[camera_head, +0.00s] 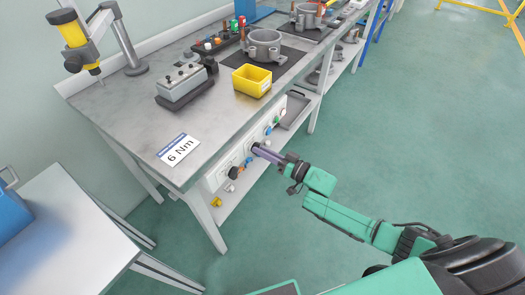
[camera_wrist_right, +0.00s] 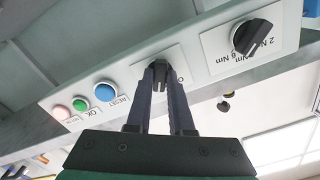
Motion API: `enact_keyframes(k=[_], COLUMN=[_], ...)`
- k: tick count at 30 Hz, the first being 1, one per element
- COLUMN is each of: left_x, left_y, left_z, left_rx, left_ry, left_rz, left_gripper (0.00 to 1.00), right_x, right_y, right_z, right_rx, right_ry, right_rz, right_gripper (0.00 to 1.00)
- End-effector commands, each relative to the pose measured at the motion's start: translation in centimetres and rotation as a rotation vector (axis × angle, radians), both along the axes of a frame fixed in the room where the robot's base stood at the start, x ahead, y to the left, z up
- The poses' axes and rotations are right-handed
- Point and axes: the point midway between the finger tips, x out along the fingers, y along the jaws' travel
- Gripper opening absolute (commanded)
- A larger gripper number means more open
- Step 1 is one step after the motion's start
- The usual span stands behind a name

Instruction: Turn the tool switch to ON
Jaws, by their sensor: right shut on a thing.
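The control panel (camera_head: 222,176) runs along the front edge of the grey workbench (camera_head: 128,118). The tool switch (camera_wrist_right: 160,77) is a dark knob on a white label plate, seen in the right wrist view between my fingers. My right gripper (camera_head: 265,152) reaches the panel from the right, and its two dark fingers are shut on the knob from both sides. The fingers hide most of the plate's lettering; only an "O" shows to the right of the knob, so I cannot read the switch position. My left gripper is not in view.
A yellow bin (camera_head: 252,81) and a 6 Nm card (camera_head: 179,149) lie on the bench. The floor in front is clear.

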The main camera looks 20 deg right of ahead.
Motion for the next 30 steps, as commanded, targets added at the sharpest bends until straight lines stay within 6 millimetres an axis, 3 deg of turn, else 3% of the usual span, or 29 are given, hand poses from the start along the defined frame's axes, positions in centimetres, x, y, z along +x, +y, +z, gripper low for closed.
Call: enact_keyframes(k=[3,4,6,15,20,30], left_x=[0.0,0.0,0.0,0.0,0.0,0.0], left_y=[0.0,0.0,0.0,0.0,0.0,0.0], left_z=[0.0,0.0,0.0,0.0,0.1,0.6], left_rx=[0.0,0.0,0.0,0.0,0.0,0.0], left_ry=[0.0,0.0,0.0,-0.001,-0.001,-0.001], left_rz=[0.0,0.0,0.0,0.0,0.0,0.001], left_gripper=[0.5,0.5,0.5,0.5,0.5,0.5], right_x=[-0.2,-0.2,-0.2,-0.1,-1.0,-8.1], right_y=[0.0,0.0,0.0,0.0,-0.7,-6.6], right_z=[-0.4,-0.4,-0.4,-0.1,-0.2,-0.3], right_rx=[-0.005,-0.005,-0.004,-0.002,-0.003,-0.006], right_ry=[0.008,0.008,0.006,0.002,0.003,0.009], right_rz=[0.001,0.001,0.001,0.001,0.0,0.001], right_gripper=[0.0,0.24,0.5,0.5,0.5,0.5])
